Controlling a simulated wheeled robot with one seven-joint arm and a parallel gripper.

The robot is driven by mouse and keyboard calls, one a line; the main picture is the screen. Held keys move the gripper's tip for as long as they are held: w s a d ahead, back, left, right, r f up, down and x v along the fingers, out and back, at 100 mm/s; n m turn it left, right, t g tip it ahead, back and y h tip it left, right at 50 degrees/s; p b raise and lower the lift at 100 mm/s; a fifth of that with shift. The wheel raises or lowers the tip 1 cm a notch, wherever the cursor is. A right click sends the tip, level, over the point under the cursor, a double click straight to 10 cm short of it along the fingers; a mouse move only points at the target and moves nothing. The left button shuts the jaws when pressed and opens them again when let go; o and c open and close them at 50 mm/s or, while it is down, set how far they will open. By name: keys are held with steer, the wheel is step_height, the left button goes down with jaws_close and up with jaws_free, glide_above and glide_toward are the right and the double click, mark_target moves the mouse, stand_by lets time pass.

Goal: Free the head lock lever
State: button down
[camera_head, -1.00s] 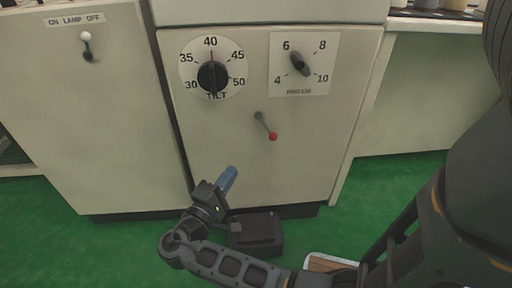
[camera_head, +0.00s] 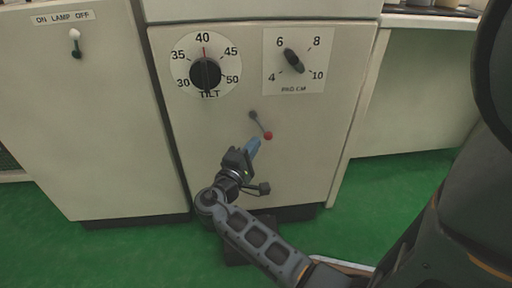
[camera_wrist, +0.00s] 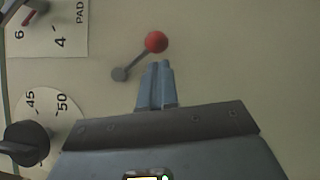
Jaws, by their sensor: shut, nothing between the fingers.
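The lever is a thin grey rod with a red ball (camera_head: 268,135) at its end, on the cream panel below the two dials. In the head view it slants down and right from its grey pivot (camera_head: 253,115). The wrist view also shows the red ball (camera_wrist: 156,41) and the grey pivot (camera_wrist: 120,74). My gripper (camera_head: 255,143) is shut and empty, its blue fingers just below and left of the ball in the head view. In the wrist view the fingertips lie close to the rod; whether they touch it I cannot tell.
The tilt dial (camera_head: 206,73) points near 40. The pad dial (camera_head: 293,61) sits to its right. A lamp switch (camera_head: 75,42) is on the left cabinet. Green floor (camera_head: 120,255) lies in front, with a dark box partly hidden behind my arm.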

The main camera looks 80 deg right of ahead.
steer(key=shift+s+d+r, duration=0.1)
steer(key=shift+s+d, duration=0.15)
steer(key=shift+s, duration=0.15)
steer(key=shift+s+d+n+h, duration=0.1)
steer(key=shift+s+n+h, duration=0.2)
steer(key=shift+n, duration=0.3)
steer(key=shift+s+d+r+n+t+h+p, duration=0.15)
steer(key=shift+s+n+h+p, duration=0.2)
steer(key=shift+n, duration=0.25)
steer(key=shift+s+d+r+n+t+h+p, duration=0.1)
steer(key=shift+s+n+t+h+p, duration=0.1)
steer(key=shift+n+h+p, duration=0.3)
steer(key=shift+s+d+r+n+t+h+p, duration=0.25)
steer(key=shift+s+r+n+t+h+p, duration=0.35)
steer(key=shift+n+t, duration=0.95)
steer(key=shift+s+d+r+n+t+h+p, duration=0.3)
steer(key=shift+s+r+n+t, duration=0.4)
steer(key=shift+n, duration=1.75)
steer(key=shift+s+d+r+n+t+h+p, duration=0.2)
steer(key=shift+s+r+n+t+h+p, duration=0.7)
steer(key=shift+n, duration=1.1)
steer(key=shift+w+y+b, duration=0.3)
steer(key=shift+y+b, duration=0.05)
steer(key=shift+f, duration=0.15)
